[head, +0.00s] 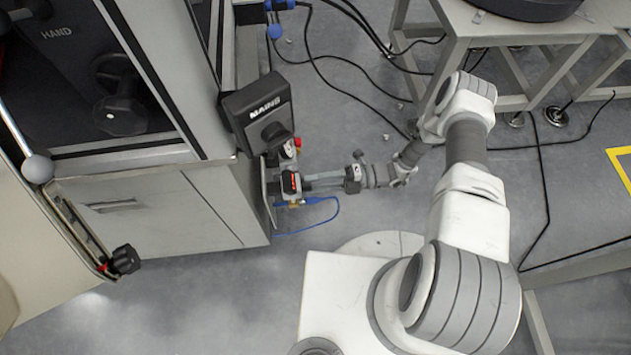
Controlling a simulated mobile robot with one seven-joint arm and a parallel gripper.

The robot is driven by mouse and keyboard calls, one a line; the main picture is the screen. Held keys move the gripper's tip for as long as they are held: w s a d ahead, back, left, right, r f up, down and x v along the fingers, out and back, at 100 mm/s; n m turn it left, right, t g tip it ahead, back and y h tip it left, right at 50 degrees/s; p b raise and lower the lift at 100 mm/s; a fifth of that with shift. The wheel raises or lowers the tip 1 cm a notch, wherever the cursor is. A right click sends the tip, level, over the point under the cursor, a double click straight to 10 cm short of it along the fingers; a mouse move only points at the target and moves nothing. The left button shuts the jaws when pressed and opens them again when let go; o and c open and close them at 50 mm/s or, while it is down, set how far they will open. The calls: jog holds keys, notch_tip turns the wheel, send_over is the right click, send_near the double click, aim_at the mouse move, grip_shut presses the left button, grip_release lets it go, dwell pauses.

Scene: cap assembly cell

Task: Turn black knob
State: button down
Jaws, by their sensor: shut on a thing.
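A black knob (274,132) sits on the front of the black box marked MAINS (252,108), on the cabinet's right side. A second black knob (125,260), star-shaped, is on the slotted panel at the lower left. My gripper (294,184) reaches in from the right, below the MAINS knob and apart from it. It is shut on a small black-and-red part (291,181) beside the cabinet's side. The exact shape of that part and the finger contact are too small to tell.
Below my gripper, a blue hose (325,222) loops from a fitting by the cabinet (226,205). A red part (298,142) sits close above. A lever with a grey ball (38,168) is at left. Black cables cross the floor; a bench (455,20) stands at upper right.

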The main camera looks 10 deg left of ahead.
dwell(0.4)
jog(key=shift+c, duration=1.9)
grip_release()
jog(key=shift+d, duration=0.1)
jog(key=v, duration=1.7)
jog(key=shift+d+p, duration=0.15)
jog(key=shift+p, duration=0.25)
jog(key=shift+s, duration=0.1)
